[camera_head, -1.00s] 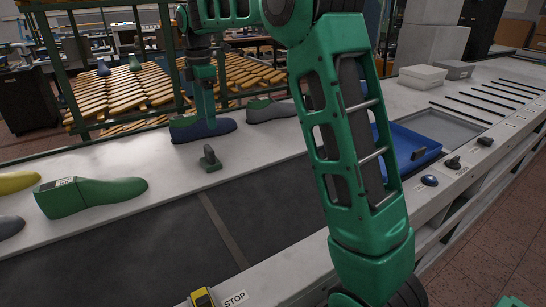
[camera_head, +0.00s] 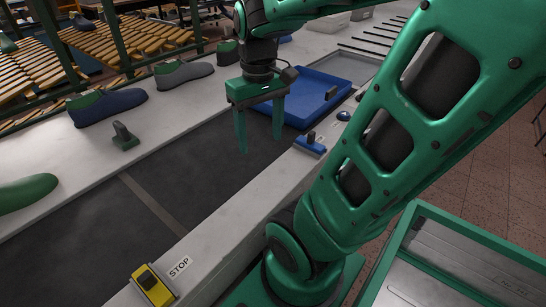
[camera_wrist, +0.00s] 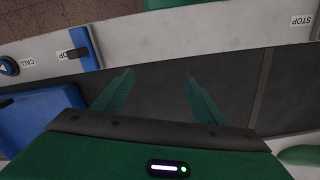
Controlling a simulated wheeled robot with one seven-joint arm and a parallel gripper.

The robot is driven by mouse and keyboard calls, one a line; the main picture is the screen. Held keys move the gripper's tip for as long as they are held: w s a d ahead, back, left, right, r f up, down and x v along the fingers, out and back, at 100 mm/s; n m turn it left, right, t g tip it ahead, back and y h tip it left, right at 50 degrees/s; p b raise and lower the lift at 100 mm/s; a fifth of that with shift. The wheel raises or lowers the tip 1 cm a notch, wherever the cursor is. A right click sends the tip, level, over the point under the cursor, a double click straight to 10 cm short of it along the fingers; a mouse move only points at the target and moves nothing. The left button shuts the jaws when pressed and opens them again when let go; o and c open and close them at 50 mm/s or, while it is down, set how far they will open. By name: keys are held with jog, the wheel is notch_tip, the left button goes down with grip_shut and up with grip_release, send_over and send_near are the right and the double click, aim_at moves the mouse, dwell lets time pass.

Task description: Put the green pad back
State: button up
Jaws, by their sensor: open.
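The green pad (camera_head: 125,140), a small green block with a dark upright handle, stands on the pale strip at the belt's far edge in the head view. It is in front of a blue shoe last. My gripper (camera_head: 260,145) is open and empty, fingers pointing down over the dark belt, well to the right of the pad and apart from it. In the wrist view, my gripper (camera_wrist: 160,78) shows its two spread green fingers with only the belt between them. I cannot make out the green pad in that view.
A blue tray (camera_head: 318,95) lies behind my gripper. A blue block with a dark handle (camera_head: 310,144) and a yellow block (camera_head: 152,285) sit on the near rail. Shoe lasts (camera_head: 108,106) line the far strip.

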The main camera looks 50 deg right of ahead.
jog(key=s+f+m, duration=0.1)
jog(key=s, duration=0.1)
jog(key=s+a+f+m, duration=0.1)
jog(key=s, duration=0.1)
jog(key=s+f+m, duration=0.1)
jog(key=s, duration=0.1)
jog(key=shift+a+f, duration=0.15)
jog(key=shift+f, duration=0.1)
dwell(0.8)
